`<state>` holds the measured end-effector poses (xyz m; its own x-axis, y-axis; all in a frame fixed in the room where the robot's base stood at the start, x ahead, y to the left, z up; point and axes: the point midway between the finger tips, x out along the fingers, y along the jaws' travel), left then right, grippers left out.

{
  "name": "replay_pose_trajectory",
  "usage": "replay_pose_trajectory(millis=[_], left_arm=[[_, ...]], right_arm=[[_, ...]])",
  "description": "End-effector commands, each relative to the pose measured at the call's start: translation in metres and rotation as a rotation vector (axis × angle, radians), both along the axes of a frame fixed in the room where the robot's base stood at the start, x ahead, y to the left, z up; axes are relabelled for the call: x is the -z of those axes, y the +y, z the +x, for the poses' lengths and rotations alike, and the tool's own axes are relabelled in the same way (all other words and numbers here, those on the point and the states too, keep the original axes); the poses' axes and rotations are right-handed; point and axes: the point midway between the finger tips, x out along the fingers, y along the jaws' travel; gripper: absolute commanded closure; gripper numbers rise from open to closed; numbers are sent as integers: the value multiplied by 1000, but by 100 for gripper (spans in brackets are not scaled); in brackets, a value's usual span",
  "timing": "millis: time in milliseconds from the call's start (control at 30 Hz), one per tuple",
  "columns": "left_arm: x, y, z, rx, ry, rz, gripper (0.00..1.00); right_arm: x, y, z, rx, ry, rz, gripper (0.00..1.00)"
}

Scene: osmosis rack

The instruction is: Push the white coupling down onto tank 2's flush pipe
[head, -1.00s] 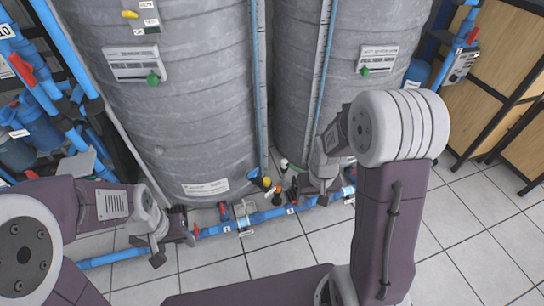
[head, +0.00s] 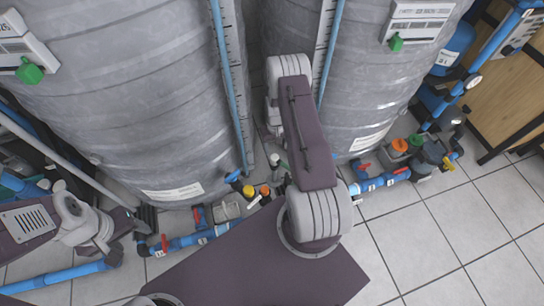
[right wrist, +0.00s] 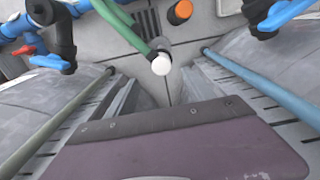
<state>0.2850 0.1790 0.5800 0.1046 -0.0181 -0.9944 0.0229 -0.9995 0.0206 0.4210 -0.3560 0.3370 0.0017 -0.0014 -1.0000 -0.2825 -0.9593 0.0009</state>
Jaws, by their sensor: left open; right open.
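The white coupling (right wrist: 161,65) shows its round white top in the upper middle of the right wrist view, at the end of a green hose or pipe. In the head view a small white top (head: 275,159) stands low between the two tanks. My left gripper (head: 134,238) is open and empty, low at the left by the blue pipe. The coupling's seat is not clear.
Two large grey tanks (head: 130,95) (head: 385,85) stand close together, with level scales and blue tubes along the gap. Valves, an orange cap (right wrist: 180,12) and blue pipes (head: 205,238) crowd the tanks' feet. Tiled floor (head: 440,235) is clear at the right.

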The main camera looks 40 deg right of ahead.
Motion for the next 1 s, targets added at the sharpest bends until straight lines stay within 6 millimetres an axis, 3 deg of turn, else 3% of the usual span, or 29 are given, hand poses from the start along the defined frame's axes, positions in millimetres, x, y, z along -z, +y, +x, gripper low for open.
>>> replay_pose_trajectory(millis=[133, 367, 733, 1000], left_arm=[[5, 0, 0, 0, 0, 0, 40], [26, 0, 0, 0, 0, 0, 40], [28, 0, 0, 0, 0, 0, 40], [62, 0, 0, 0, 0, 0, 40]], right_arm=[[7, 0, 0, 0, 1, 0, 39], [40, 1, 0, -1, 0, 0, 39], [44, 1, 1, -1, 0, 0, 39], [87, 3, 3, -1, 1, 0, 39]])
